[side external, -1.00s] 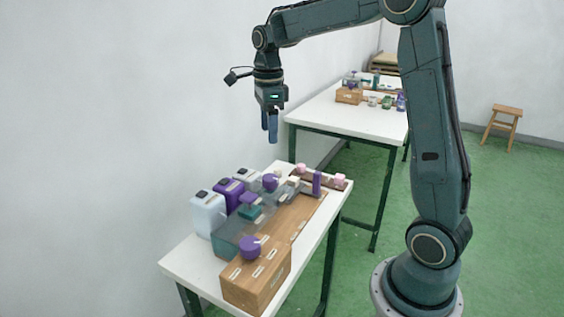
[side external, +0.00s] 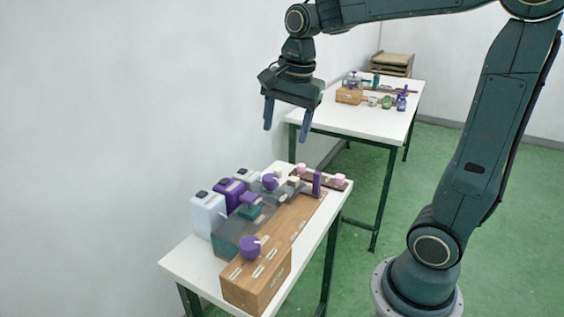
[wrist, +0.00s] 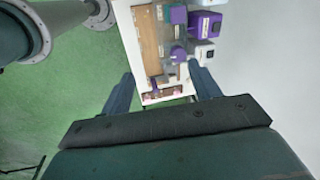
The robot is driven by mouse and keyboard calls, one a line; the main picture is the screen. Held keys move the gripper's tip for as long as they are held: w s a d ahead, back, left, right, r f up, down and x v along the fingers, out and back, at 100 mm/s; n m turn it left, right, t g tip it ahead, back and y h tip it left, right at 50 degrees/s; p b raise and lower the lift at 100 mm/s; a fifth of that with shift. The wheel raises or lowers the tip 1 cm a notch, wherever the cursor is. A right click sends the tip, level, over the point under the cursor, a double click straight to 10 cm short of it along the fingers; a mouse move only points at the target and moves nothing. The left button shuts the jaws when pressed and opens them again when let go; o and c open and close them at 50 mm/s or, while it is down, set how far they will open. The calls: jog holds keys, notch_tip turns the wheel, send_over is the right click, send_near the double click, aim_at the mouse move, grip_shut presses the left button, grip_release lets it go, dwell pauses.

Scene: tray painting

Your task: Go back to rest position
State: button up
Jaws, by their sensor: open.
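My gripper (side external: 287,122) is open and empty, high above the far end of the near white table (side external: 184,258). Its two blue fingers point down and stand well apart. In the wrist view my gripper (wrist: 158,92) shows the two fingers apart with nothing between them, and the table lies far below. My arm reaches across the top of the side view, and nothing touches it.
The near table holds a wooden block (side external: 256,279) with a purple knob (side external: 249,246), a wooden board, several jugs including a purple one (side external: 229,194), and pink items. A second white table (side external: 335,115) stands behind. Open air surrounds my gripper.

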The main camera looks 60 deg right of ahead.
jog(key=s+a+f+n+t, duration=0.1)
jog(key=s+a+n, duration=0.2)
jog(key=s+n, duration=0.4)
jog(key=s+a+f+n+t, duration=0.1)
jog(key=s+a+n+t, duration=0.1)
jog(key=s+n, duration=0.5)
jog(key=a+n, duration=0.1)
jog(key=n, duration=0.1)
jog(key=shift+s+f+n, duration=0.15)
jog(key=shift+f+n, duration=0.1)
jog(key=shift+n, duration=0.15)
